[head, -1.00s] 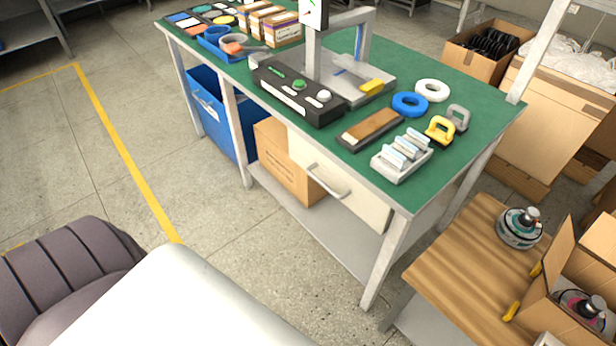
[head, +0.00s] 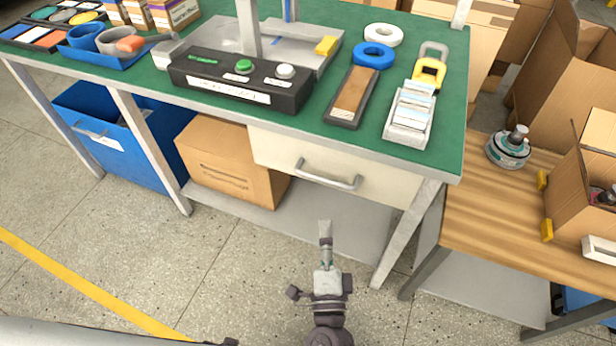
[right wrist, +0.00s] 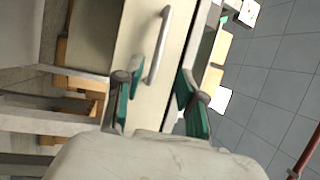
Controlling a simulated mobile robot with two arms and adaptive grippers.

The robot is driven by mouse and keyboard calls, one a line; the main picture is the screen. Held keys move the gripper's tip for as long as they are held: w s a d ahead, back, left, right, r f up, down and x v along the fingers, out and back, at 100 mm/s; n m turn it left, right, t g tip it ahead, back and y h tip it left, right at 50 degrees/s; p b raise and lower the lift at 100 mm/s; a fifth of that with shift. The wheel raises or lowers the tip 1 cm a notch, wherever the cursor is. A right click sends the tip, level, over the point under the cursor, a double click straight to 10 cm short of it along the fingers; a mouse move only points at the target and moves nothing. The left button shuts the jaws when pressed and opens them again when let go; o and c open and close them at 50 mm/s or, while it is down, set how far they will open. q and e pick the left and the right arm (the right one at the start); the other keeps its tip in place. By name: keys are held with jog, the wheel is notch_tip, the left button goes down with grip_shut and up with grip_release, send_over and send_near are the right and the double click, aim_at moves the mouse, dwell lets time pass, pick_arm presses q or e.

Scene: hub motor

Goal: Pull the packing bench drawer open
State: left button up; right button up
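The packing bench (head: 295,122) has a green top and a cream drawer (head: 385,188) under its front edge. The drawer front looks flush with the bench, so it appears shut. Its grey bar handle (head: 328,176) is also in the right wrist view (right wrist: 159,45), running nearly upright there. My right gripper (head: 325,232) is in front of and below the handle, apart from it. In the right wrist view my right gripper (right wrist: 156,95) has its teal-padded fingers spread, with nothing between them and the handle beyond the fingertips. I cannot make out my left gripper.
A cardboard box (head: 228,165) and a blue bin (head: 120,135) are under the bench, left of the drawer. A wooden table (head: 470,215) with an open carton (head: 585,205) stands at the right. The floor before the drawer is clear.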

aim_at(324, 178)
jog(key=x, duration=1.3)
jog(key=shift+d, duration=0.1)
grip_shut()
jog(key=shift+f, duration=0.1)
